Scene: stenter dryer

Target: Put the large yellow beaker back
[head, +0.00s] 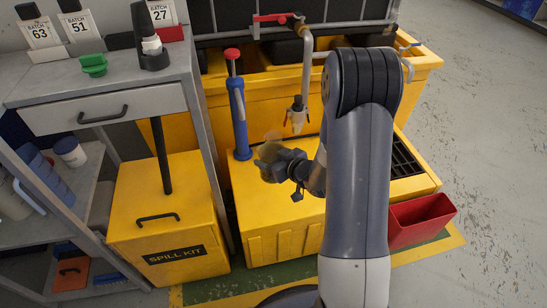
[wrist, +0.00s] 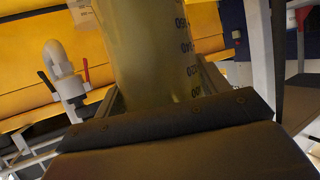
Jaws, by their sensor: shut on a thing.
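The large yellow beaker (head: 268,150) is translucent and yellowish. My gripper (head: 272,165) is shut on it and holds it above the yellow box-shaped base, between the blue pump and the grey tap. In the wrist view the beaker (wrist: 150,50) rises between the jaws of my gripper (wrist: 155,105), with dark graduation marks along its right side. Its rim is out of the wrist view, and its lower part is hidden behind the gripper. I cannot tell whether it holds any liquid.
The grey tap (head: 298,115) hangs just right of the beaker; a blue pump (head: 239,120) with a red knob stands left. A yellow spill kit box (head: 168,215) and grey workbench (head: 110,72) are further left. A red bin (head: 420,218) is at right. Open floor (head: 490,150) lies beyond.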

